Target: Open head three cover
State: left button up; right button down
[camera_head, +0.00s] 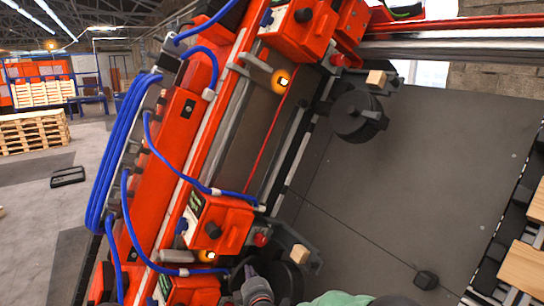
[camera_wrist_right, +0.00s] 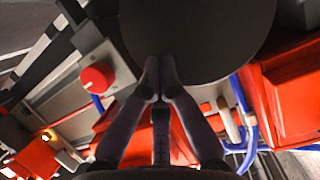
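Orange head units stand along the slanted gantry: one at the top (camera_head: 298,32), one lower down (camera_head: 222,222), one at the bottom edge (camera_head: 187,291). I cannot tell which is head three. A dark round cover or disc (camera_head: 288,277) is beside the lower units, partly hidden by my right gripper (camera_head: 250,272). In the right wrist view, a large dark disc (camera_wrist_right: 197,35) fills the top middle. The right fingertips (camera_wrist_right: 159,80) are together in front of its lower edge; I see nothing between them, and contact is unclear. My left gripper is not in view.
Another dark round part (camera_head: 357,117) is at the upper right head. Blue hoses (camera_head: 118,150) loop along the gantry's left side. A red button (camera_wrist_right: 97,78) is left of my fingers. The grey floor panel (camera_head: 430,180) is mostly clear. Pallets (camera_head: 35,131) stand far left.

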aim_at(242, 268)
jog(key=shift+w+a+r, duration=0.1)
jog(key=shift+w+a, duration=0.3)
jog(key=shift+a, duration=0.2)
jog(key=shift+w+a, duration=0.1)
jog(key=shift+w+a+r, duration=0.1)
jog(key=shift+w+a, duration=0.6)
jog(key=shift+w, duration=0.05)
jog(key=shift+w+a, duration=0.4)
jog(key=shift+w, duration=0.1)
jog(key=v, duration=1)
jog(key=shift+s+d+p, duration=0.25)
jog(key=shift+p, duration=0.1)
dwell(1.4)
